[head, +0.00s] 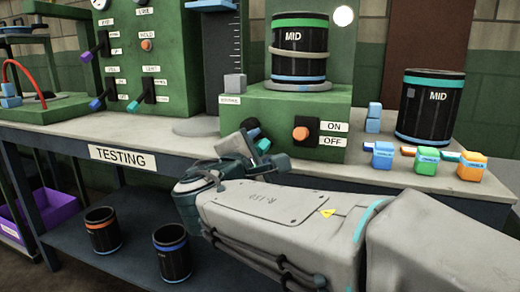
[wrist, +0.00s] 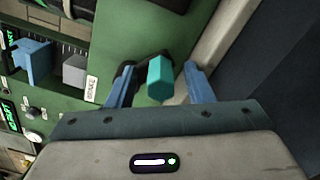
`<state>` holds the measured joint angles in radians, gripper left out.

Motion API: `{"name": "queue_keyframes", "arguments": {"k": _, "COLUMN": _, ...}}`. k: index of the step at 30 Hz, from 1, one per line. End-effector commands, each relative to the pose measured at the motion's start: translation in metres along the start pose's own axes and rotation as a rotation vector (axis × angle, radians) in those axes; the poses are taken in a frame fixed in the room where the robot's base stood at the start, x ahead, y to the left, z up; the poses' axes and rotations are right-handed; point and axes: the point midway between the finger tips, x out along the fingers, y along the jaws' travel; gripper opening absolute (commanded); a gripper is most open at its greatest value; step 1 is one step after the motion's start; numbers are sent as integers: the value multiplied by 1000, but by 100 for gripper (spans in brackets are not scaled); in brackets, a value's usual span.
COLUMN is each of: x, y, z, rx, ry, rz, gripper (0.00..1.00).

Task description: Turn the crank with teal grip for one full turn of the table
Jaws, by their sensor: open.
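The crank's teal grip (wrist: 160,78) shows in the wrist view between the two blue fingers of my open gripper (wrist: 159,84); I see a gap on each side of it. In the head view the teal grip (head: 263,145) is small and sits at the front of the green box (head: 240,102). My gripper (head: 249,146) is close to it and partly hides the crank. The turntable (head: 299,86) is a grey disc on top of the box. It carries a black drum (head: 300,62) marked MID with green and blue bands.
An orange knob (head: 301,133) with ON/OFF labels is right of the crank. Blue, orange and green blocks and another MID drum (head: 428,108) stand on the bench to the right. Levers are on the left panel.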

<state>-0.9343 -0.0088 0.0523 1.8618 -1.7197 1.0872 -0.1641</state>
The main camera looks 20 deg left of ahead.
Motion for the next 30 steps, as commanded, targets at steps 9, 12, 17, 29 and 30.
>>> {"name": "queue_keyframes", "arguments": {"k": 9, "x": -44, "y": 4, "z": 1, "rx": 0, "ry": 4, "rz": 3, "gripper": 47}}
{"name": "queue_keyframes", "arguments": {"k": 12, "x": -68, "y": 3, "z": 1, "rx": -1, "ry": 5, "rz": 2, "gripper": 47}}
{"name": "queue_keyframes", "arguments": {"k": 17, "x": -103, "y": 3, "z": 0, "rx": 0, "ry": 5, "rz": 2, "gripper": 47}}
{"name": "queue_keyframes", "arguments": {"k": 29, "x": -139, "y": 0, "z": -1, "rx": 0, "ry": 2, "rz": 1, "gripper": 47}}
{"name": "queue_keyframes", "arguments": {"k": 30, "x": -139, "y": 0, "z": -1, "rx": 0, "ry": 2, "rz": 1, "gripper": 47}}
